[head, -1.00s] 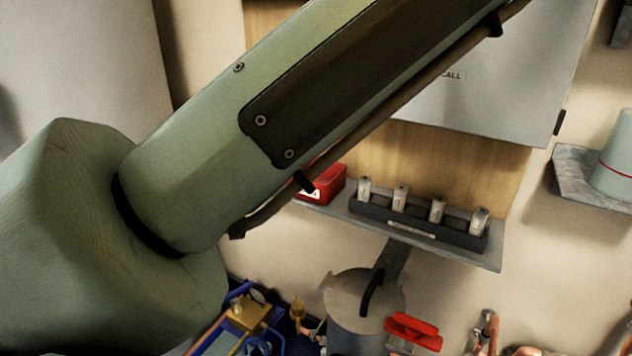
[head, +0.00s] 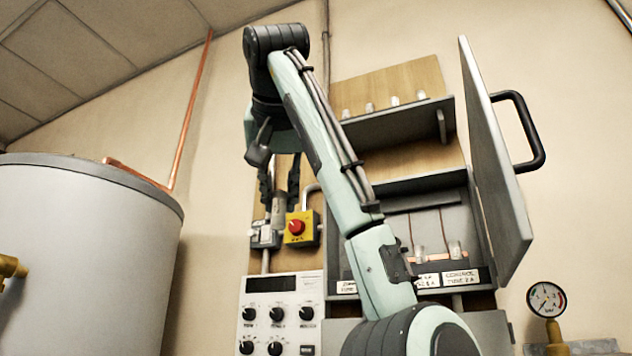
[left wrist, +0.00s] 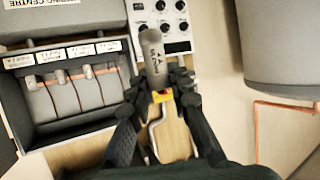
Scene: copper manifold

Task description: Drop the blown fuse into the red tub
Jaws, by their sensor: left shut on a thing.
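My left gripper (head: 279,192) hangs fingers down in front of the wall, left of the open fuse box (head: 420,282). It is shut on a grey cylindrical fuse (head: 279,210). In the left wrist view the fuse (left wrist: 153,57) sticks out from between the fingers (left wrist: 158,92), with dark marks on its body. The fuse is clear of the box's labelled holders (left wrist: 70,90). The red tub is not visible now. My right gripper is not in view.
The box door (head: 493,150) stands open at the right. Above, a grey shelf (head: 400,122) carries several upright fuses. A yellow switch with a red knob (head: 297,228) and a control panel (head: 278,315) are close to my gripper. A large tank (head: 85,260) stands at the left.

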